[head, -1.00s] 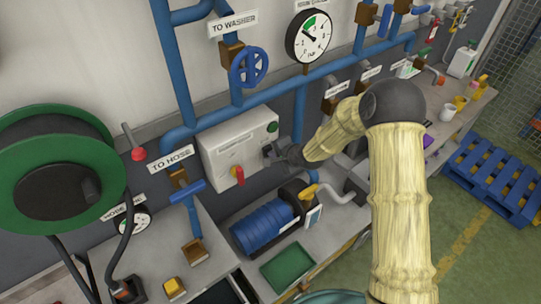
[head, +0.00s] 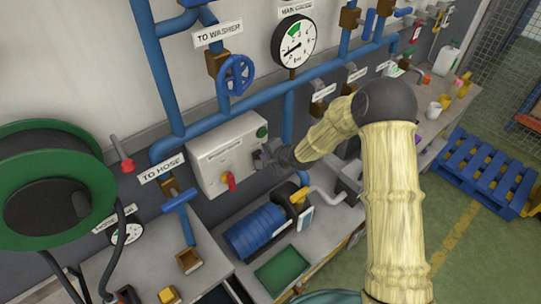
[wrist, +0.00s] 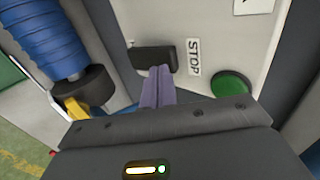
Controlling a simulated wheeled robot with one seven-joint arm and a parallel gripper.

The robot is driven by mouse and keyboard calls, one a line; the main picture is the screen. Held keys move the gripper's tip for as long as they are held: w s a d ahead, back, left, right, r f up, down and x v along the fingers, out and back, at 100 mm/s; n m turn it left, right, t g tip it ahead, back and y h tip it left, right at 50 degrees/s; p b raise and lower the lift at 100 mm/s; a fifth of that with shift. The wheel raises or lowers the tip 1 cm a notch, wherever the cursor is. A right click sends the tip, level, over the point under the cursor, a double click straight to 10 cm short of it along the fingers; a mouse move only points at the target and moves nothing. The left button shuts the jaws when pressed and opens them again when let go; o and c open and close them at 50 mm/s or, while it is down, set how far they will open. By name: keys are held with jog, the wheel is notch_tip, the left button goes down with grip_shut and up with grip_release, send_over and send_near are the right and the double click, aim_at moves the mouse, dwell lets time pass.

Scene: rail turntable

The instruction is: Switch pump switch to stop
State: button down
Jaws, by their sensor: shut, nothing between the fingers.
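The pump switch, a black bar handle (wrist: 150,53), sits on the pale grey control box (head: 212,172). In the wrist view one end of the bar points toward the STOP label (wrist: 194,57) beside it. My gripper (wrist: 160,72) is shut and empty, its purple-grey fingertips right at the bar's lower edge; I cannot tell whether they touch. In the head view my gripper (head: 268,156) is at the box's right side and hides the switch. A round green button or lamp (wrist: 231,86) is right of the label; it also shows in the head view (head: 262,131).
A red handle (head: 229,181) is on the box's lower front. The blue pump (head: 255,231) with a yellow-handled valve (head: 299,195) stands below. Blue pipes, a blue handwheel (head: 236,75) and a pressure gauge (head: 293,42) are above. A green hose reel (head: 88,165) is at left.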

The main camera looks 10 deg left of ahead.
jog(key=r+b+v, duration=0.1)
jog(key=v, duration=1.2)
jog(key=shift+w+a, duration=0.25)
jog(key=shift+a, duration=0.1)
jog(key=shift+f, duration=0.1)
jog(key=shift+w, duration=0.1)
